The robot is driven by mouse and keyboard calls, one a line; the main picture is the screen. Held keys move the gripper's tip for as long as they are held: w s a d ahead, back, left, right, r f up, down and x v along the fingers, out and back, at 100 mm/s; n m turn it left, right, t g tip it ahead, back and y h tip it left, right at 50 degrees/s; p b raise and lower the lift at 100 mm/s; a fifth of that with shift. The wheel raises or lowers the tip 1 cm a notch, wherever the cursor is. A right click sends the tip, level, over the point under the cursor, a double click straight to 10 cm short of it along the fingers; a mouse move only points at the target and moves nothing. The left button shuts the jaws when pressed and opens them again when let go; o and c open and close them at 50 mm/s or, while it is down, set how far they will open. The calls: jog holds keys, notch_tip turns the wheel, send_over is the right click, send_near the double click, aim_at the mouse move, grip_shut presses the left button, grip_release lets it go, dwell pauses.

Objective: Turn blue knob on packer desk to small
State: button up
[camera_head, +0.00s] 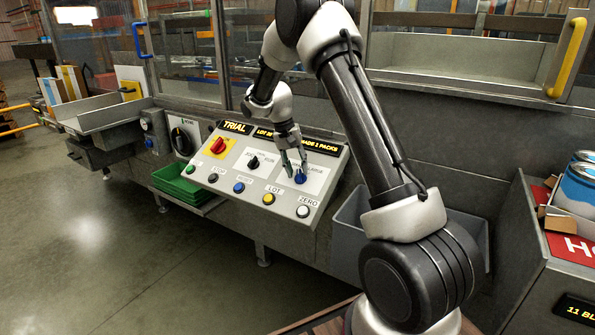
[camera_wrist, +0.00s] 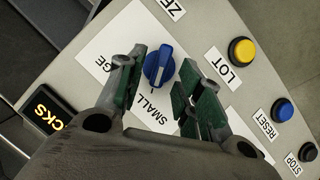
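The blue knob (camera_head: 301,177) is on the white plate at the right of the sloped packer desk panel (camera_head: 225,181). In the wrist view the blue knob (camera_wrist: 158,66) has a raised grip bar, and the word SMALL (camera_wrist: 152,106) is printed beside it. Another word, partly hidden by a finger, ends in GE (camera_wrist: 104,63). My gripper (camera_head: 294,166) is open right above the knob. In the wrist view its green-padded fingers (camera_wrist: 163,82) stand on either side of the knob, with a gap visible on both sides.
A black knob (camera_head: 253,162) and a red switch on yellow (camera_head: 218,146) sit left on the panel. Yellow LOT (camera_head: 268,198), white ZERO (camera_head: 303,211), blue (camera_head: 239,187), black (camera_head: 213,177) and green (camera_head: 190,169) buttons line its front edge. A grey bin (camera_head: 348,238) stands right.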

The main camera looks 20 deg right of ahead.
jog(key=v, duration=1)
jog(key=shift+r, duration=0.35)
jog(key=shift+a, duration=0.1)
jog(key=s+f+n, duration=0.3)
jog(key=s, duration=0.1)
jog(key=s+r+n+t+y, duration=0.1)
jog(key=s+r, duration=0.3)
jog(key=s, duration=0.7)
jog(key=s+r+n+t, duration=0.1)
jog(key=s+r+t, duration=0.2)
jog(key=s, duration=0.9)
jog(key=s+r+t+y, duration=0.1)
jog(key=s+r, duration=0.5)
jog(key=s, duration=0.6)
jog(key=shift+d+n+t+y, duration=0.3)
jog(key=shift+d+n+t, duration=0.1)
jog(key=shift+t, duration=0.1)
jog(key=shift+s, duration=0.15)
